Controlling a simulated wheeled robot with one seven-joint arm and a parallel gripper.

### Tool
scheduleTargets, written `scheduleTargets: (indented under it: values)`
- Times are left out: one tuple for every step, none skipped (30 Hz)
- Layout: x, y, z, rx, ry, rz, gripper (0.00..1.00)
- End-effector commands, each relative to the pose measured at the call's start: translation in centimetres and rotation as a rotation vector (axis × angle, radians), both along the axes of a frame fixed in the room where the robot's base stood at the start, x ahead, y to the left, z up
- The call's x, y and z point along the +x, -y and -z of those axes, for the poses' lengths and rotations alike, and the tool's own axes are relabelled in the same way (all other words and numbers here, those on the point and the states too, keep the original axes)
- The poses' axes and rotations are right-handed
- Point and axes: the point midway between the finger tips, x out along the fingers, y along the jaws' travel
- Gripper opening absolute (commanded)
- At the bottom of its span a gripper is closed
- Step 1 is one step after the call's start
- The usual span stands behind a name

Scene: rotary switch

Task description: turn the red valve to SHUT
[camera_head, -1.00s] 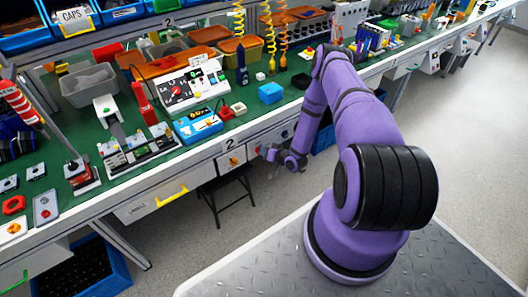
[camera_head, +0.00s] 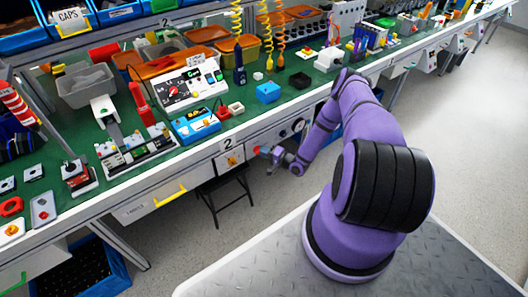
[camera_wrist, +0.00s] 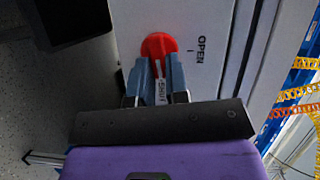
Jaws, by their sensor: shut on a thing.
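The red valve (camera_wrist: 160,44) is a round red knob on a pale panel in the wrist view, with its lower part between my fingers. My gripper (camera_wrist: 153,72) has its two blue-grey fingers shut on it from either side. The word OPEN (camera_wrist: 201,48) is printed to the right of the valve. A SHUT label (camera_wrist: 162,90) shows between the fingers, below the valve.
The green bench (camera_head: 130,178) carries a white control box (camera_head: 190,85), a blue meter (camera_head: 196,124) and a blue block (camera_head: 268,92). A black stool (camera_head: 222,190) stands under the bench, left of my gripper. Round dark fittings (camera_head: 298,125) show on the front panel. Open floor lies below.

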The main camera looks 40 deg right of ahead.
Motion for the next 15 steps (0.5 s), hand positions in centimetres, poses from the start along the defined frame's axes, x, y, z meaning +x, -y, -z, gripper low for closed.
scheduleTargets:
  values:
    - [0.46, 0.09, -0.18, 0.022, 0.007, 0.004, 0.0]
    - [0.46, 0.08, -0.16, 0.037, 0.007, 0.003, 0.0]
    - [0.46, 0.06, -0.13, 0.053, 0.006, 0.003, 0.0]
    - [0.47, 0.05, -0.11, 0.066, 0.005, 0.003, 0.0]
    - [0.47, 0.04, -0.1, 0.076, 0.004, 0.003, 0.0]
    - [0.48, 0.03, -0.09, 0.088, 0.004, 0.003, 0.0]
    - [0.48, 0.03, -0.09, 0.097, 0.004, 0.003, 0.0]
    - [0.49, 0.04, -0.09, 0.105, 0.003, 0.003, 0.0]
    - [0.51, 0.04, -0.1, 0.113, 0.004, 0.003, 0.0]
    - [0.51, 0.05, -0.1, 0.117, 0.004, 0.003, 0.0]
    - [0.52, 0.05, -0.1, 0.122, 0.004, 0.003, 0.0]
    - [0.53, 0.05, -0.11, 0.127, 0.004, 0.003, 0.0]
    - [0.53, 0.05, -0.11, 0.129, 0.004, 0.003, 0.0]
    - [0.54, 0.06, -0.11, 0.131, 0.004, 0.003, 0.0]
    - [0.55, 0.06, -0.12, 0.134, 0.004, 0.003, 0.0]
